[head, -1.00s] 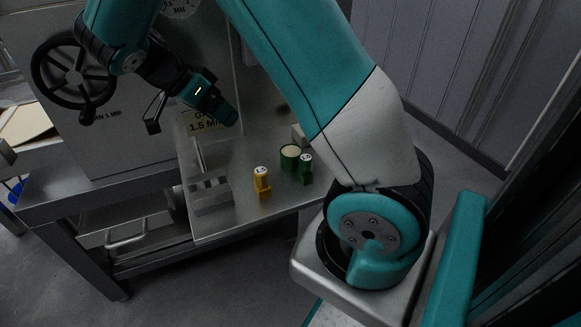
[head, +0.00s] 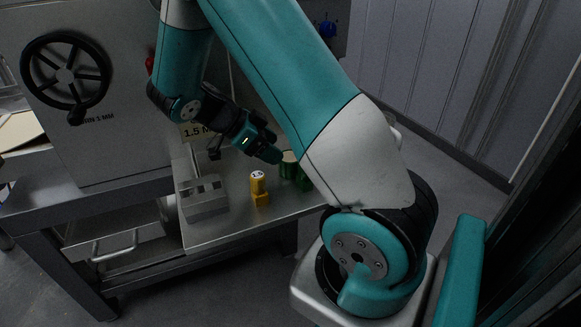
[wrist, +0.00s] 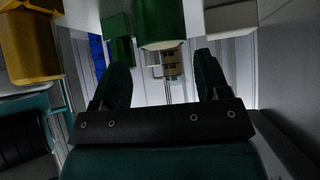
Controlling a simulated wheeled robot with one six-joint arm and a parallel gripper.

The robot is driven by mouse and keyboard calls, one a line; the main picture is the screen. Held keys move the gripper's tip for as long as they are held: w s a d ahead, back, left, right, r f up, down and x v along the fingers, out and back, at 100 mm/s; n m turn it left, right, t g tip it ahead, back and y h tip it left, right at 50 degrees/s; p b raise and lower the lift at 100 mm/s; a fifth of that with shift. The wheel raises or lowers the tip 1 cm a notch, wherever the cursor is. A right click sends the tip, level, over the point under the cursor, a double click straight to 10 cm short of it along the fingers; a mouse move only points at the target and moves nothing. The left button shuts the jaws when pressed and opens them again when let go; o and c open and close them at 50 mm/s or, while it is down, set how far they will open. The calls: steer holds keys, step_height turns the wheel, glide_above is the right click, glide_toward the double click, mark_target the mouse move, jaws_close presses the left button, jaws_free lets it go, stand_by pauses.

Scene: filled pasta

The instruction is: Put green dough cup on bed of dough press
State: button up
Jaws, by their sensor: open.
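The green dough cup (head: 289,158), a round cup with a pale top, stands on the steel table, partly hidden behind my gripper and arm in the head view. My gripper (head: 268,149) is tilted down just left of and above it. In the wrist view the green cup (wrist: 158,22) shows beyond the gap between the two fingers of my gripper (wrist: 163,75). The fingers are apart and empty, and I cannot see them touching the cup.
A slotted metal block (head: 203,205) sits near the table's left side. A pale box (wrist: 230,18) shows right of the cup in the wrist view.

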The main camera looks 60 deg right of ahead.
mark_target(290, 164)
steer(key=b+x, duration=0.1)
steer(key=x, duration=0.4)
steer(key=shift+w+d+f, duration=0.1)
steer(key=c, duration=0.7)
